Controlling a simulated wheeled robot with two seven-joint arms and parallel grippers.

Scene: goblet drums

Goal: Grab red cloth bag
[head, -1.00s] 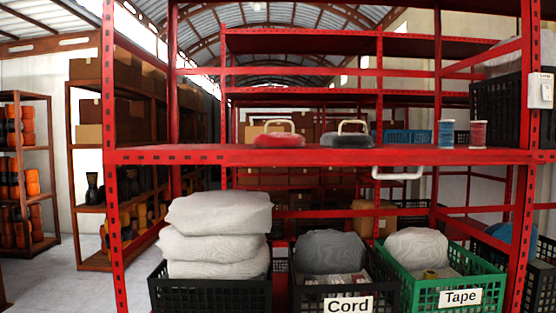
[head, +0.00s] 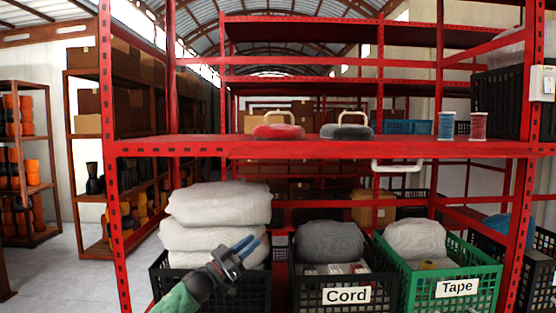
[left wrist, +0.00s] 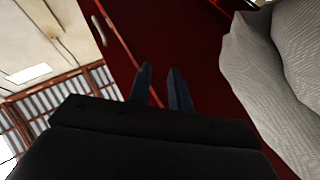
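The red cloth bag (head: 278,131) is a low, rounded bag with a tan loop handle standing up. It sits on the red middle shelf in the head view, left of a similar dark grey bag (head: 346,131). My left gripper (head: 251,246) is below that shelf, in front of the stacked white sacks, well apart from the red bag. In the left wrist view, its two dark fingers (left wrist: 160,70) stand apart with nothing between them. The red bag cannot be made out in the wrist view. My right gripper is not in view.
The red shelf board (head: 225,148) lies above my left gripper. White sacks (head: 218,205) fill a black crate below, beside crates labelled Cord (head: 346,295) and Tape (head: 457,287). Blue (head: 446,125) and red (head: 478,126) spools stand right on the shelf. The shelf's left part is bare.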

